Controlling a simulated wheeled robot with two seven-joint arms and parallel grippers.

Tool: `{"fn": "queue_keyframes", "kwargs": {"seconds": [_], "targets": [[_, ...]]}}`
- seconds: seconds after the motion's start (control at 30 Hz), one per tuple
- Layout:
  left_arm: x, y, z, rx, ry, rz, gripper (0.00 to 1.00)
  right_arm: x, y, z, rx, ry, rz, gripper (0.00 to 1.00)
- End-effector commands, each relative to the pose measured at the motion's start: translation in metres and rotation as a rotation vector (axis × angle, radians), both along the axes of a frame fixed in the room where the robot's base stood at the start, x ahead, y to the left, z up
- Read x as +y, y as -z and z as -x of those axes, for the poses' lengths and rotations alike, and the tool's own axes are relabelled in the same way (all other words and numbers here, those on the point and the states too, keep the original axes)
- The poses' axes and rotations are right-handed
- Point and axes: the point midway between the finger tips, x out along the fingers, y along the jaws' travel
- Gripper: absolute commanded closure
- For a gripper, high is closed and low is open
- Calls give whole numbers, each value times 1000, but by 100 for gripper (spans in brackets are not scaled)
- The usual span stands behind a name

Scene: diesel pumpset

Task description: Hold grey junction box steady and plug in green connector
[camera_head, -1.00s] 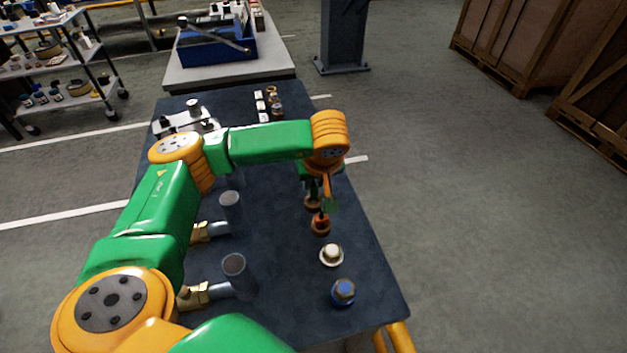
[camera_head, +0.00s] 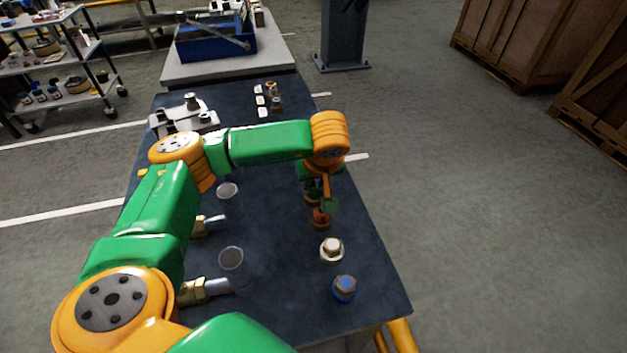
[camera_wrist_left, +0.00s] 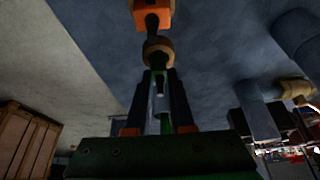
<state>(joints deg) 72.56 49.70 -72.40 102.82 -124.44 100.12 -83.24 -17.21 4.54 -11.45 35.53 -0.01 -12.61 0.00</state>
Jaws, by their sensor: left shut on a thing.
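My left gripper (camera_head: 318,190) points down over the right half of the dark table. In the left wrist view its fingers (camera_wrist_left: 162,98) are shut on a small green part, which looks like the green connector (camera_wrist_left: 160,82). A tan ring-shaped part (camera_wrist_left: 157,47) is just beyond the fingertips; I cannot tell whether the green part touches it. An orange cap (camera_head: 321,221) stands close by, also seen in the left wrist view (camera_wrist_left: 153,18). I cannot make out a grey junction box for certain. My right gripper is not in view.
A white cap (camera_head: 331,250) and a blue cap (camera_head: 344,289) stand nearer on the dark table (camera_head: 285,290). Brass fittings (camera_head: 195,292) and grey cups (camera_head: 231,260) are at left. A pale plate with knobs (camera_head: 185,118) lies at the back. The front middle is clear.

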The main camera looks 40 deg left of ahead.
Motion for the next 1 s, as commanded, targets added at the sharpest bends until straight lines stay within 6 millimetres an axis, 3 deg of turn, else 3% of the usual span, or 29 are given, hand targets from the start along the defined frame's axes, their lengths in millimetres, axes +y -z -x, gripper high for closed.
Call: {"fn": "queue_keyframes", "kwargs": {"seconds": [0.23,0.27,0.37,0.67,1.0], "targets": [[0,3,0,0,0,0,100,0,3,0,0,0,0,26],[0,3,0,0,0,0,71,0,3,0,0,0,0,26],[0,3,0,0,0,0,44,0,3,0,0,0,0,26],[-1,2,0,-1,0,1,44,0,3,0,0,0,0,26],[-20,-54,16,-3,2,2,44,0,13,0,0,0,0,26]]}}
